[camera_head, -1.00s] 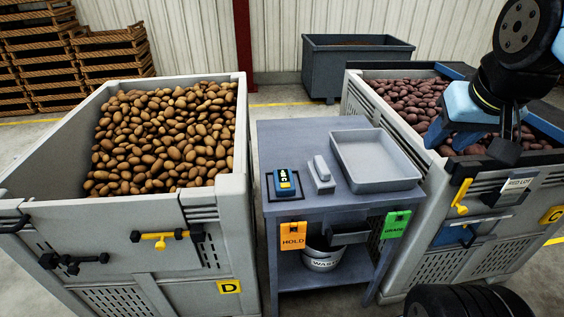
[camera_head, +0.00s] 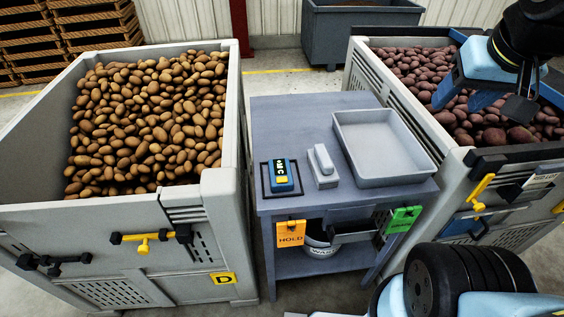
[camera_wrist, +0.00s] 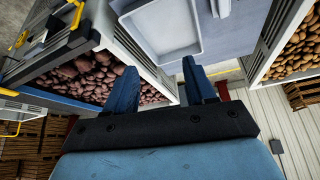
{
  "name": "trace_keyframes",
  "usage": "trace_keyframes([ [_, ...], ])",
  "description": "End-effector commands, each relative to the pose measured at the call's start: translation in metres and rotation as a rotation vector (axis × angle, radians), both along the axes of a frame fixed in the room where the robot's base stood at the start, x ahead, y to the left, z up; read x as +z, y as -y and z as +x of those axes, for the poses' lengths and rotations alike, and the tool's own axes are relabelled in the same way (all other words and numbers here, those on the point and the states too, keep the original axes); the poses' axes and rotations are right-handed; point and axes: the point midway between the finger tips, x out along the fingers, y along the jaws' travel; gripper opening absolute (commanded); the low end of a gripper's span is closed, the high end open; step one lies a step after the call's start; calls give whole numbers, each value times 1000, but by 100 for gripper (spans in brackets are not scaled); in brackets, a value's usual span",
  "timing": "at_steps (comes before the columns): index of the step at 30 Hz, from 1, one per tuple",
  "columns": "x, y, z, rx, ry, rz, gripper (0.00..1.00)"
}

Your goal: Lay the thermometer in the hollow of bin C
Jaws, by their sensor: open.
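The thermometer (camera_head: 281,177) is a small blue handheld device with a yellow panel. It lies on a dark square mat on the grey cart (camera_head: 290,120), near its front left. Bin C (camera_head: 408,120) is the pale grey bin at right, filled with reddish potatoes (camera_head: 468,115); it also shows in the wrist view (camera_wrist: 128,45). No hollow can be made out clearly among its potatoes. My gripper (camera_head: 484,98) has blue fingers and is open and empty above bin C's potatoes, well right of the thermometer. The fingers stand apart in the wrist view (camera_wrist: 160,75).
A pale block-like object (camera_head: 323,167) sits right of the thermometer, beside a shallow grey tray (camera_head: 425,160). Orange HOLD (camera_head: 290,233) and green (camera_head: 403,218) tags hang on the cart front. Bin D (camera_head: 225,215), full of brown potatoes, stands left. A dark container (camera_head: 355,35) is behind.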

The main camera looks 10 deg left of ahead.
Motion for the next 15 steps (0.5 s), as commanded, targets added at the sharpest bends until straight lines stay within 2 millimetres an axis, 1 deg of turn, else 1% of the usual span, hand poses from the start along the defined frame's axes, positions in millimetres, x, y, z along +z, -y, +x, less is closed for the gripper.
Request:
trace_keyframes([
  [1, -1, -3, 4, 6, -8, 0, 60],
  [5, -5, -14, 20, 23, -45, 4, 72],
  [7, -10, -26, 33, 36, -73, 6, 79],
  [11, -21, -54, 58, 64, -128, 7, 79],
  [15, -37, -89, 80, 93, -188, 5, 79],
])
